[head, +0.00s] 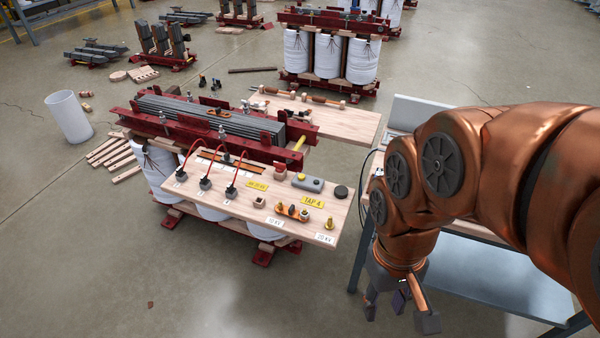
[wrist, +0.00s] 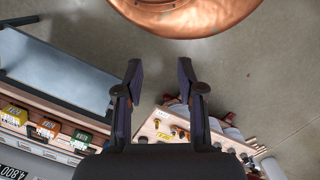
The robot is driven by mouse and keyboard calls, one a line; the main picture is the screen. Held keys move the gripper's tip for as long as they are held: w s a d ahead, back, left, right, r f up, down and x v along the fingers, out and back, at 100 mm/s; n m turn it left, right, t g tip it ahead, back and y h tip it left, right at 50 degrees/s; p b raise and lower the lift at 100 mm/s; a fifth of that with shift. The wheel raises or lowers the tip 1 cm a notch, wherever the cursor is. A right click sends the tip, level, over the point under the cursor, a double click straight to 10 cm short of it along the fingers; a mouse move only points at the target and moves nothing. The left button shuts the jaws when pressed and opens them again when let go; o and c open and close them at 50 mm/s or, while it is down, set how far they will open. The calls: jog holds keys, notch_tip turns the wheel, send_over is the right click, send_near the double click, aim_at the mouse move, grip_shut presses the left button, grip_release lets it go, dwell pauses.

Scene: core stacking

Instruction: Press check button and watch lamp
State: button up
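My gripper (head: 400,308) hangs to the right of and nearer than that board, beside the blue-grey workbench, apart from both. In the wrist view my gripper (wrist: 159,72) has its two fingers spread with nothing between them. Part of the wooden board (wrist: 163,128) shows beyond the right finger.
Open floor (head: 200,300) lies in front.

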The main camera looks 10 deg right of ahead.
grip_shut()
dwell(1.3)
